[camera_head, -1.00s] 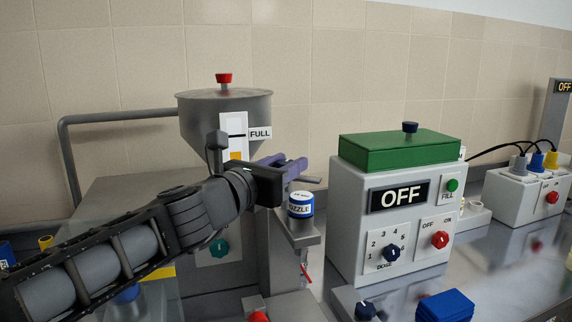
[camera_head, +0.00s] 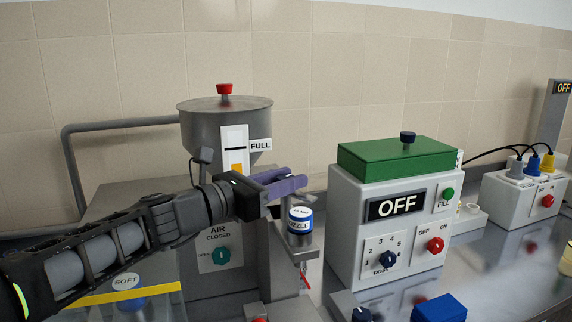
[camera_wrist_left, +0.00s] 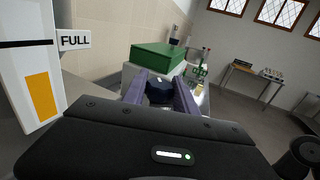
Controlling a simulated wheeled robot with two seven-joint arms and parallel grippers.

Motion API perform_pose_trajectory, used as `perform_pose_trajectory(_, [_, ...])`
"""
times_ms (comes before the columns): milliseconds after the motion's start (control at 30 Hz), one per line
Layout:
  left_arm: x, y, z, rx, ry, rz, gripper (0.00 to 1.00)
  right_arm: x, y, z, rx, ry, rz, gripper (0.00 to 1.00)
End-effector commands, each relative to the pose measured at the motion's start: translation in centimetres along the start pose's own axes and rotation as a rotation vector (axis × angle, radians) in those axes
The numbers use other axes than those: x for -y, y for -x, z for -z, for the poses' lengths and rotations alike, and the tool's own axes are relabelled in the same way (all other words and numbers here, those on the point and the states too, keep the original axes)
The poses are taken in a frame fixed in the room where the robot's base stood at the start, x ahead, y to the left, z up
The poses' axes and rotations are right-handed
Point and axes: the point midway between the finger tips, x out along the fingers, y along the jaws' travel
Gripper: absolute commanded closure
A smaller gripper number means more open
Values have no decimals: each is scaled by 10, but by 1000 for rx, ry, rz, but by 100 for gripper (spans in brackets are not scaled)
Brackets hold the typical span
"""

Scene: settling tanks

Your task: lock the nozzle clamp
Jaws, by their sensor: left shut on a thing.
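The nozzle (camera_head: 300,222), a white cylinder with a blue top and a NOZZLE label, stands upright on a grey arm of the filling machine below the steel hopper (camera_head: 228,130). My left gripper (camera_head: 294,178) comes in from the left just above and behind the nozzle. Its purple fingers are shut on a dark knob (camera_wrist_left: 160,92), which shows between them in the left wrist view. I take this knob for the clamp handle; in the head view the fingers mostly hide it. My right gripper is not in view.
A grey control box (camera_head: 345,230) with a green lid (camera_head: 395,156) stands right of the nozzle and reads OFF. A blue block (camera_head: 440,308) lies in front. The air valve knob (camera_head: 221,256) reads CLOSED. A plug box (camera_head: 520,200) stands far right.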

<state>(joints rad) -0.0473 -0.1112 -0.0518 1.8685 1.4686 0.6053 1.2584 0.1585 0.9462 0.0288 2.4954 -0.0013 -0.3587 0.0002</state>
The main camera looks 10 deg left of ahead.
Motion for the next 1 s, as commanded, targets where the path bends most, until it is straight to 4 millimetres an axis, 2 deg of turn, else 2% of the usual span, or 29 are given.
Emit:
perform_pose_trajectory(33, [-2, -1, -5, -4, 3, 40, 100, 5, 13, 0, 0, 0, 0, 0])
perform_pose_trajectory(500, [-3, 0, -3, -4, 4, 445, 100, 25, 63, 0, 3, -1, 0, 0])
perform_pose_trajectory(700, [-2, 0, -1, -1, 3, 548, 100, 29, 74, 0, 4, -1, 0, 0])
perform_pose_trajectory(1000, [0, 0, 0, 1, 0, 602, 100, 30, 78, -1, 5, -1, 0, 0])
